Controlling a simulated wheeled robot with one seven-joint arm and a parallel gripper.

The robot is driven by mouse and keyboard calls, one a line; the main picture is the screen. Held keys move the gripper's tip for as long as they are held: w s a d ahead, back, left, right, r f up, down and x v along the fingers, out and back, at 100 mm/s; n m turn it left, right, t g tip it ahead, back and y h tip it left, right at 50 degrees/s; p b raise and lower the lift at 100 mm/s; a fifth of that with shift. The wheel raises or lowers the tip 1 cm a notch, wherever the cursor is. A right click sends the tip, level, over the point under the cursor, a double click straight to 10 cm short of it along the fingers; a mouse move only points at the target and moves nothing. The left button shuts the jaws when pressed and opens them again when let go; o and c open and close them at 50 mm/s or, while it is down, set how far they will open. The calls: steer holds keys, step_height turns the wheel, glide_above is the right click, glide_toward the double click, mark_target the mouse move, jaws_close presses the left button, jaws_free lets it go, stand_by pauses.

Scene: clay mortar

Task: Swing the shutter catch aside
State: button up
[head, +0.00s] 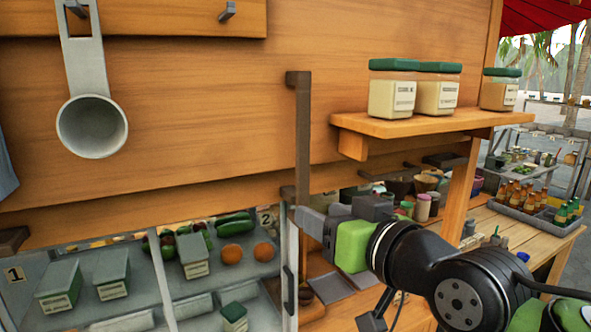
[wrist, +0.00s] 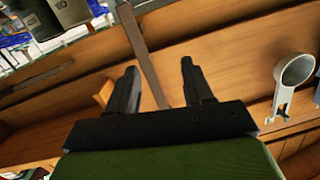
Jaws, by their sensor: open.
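A long dark brown bar, which looks like the shutter catch (head: 303,135), hangs upright on the wooden shutter board (head: 200,120) in the head view. Its top bends into a short stub. My gripper (head: 318,215) is open near the bar's lower end, which it partly hides. In the wrist view the bar (wrist: 143,55) runs at a slant through the gap between the two fingers of my gripper (wrist: 158,66). The bar appears beyond the fingertips; I cannot tell whether they touch it. Nothing is held.
A wooden shelf (head: 410,128) with several green-lidded jars juts out at right of the bar. A grey scoop (head: 92,125) hangs at left. Below is a display case (head: 185,285) with produce and boxes. The board between scoop and bar is clear.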

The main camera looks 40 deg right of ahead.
mark_target(304, 165)
steer(key=s+d+r+t+h, duration=0.1)
steer(key=s+d+r+h, duration=0.1)
steer(key=s+d+r, duration=0.15)
steer(key=shift+n, duration=0.4)
steer(key=p+x, duration=0.1)
steer(key=x, duration=0.3)
steer(key=a+p+x, duration=0.1)
steer(key=x, duration=0.4)
steer(key=p+x, duration=0.1)
steer(key=x, duration=0.4)
steer(key=shift+w+a+r+p, duration=0.15)
steer(key=shift+w+p, duration=0.15)
steer(key=shift+w, duration=0.1)
steer(key=shift+w+d, duration=0.2)
steer(key=shift+w, duration=0.35)
jaws_close()
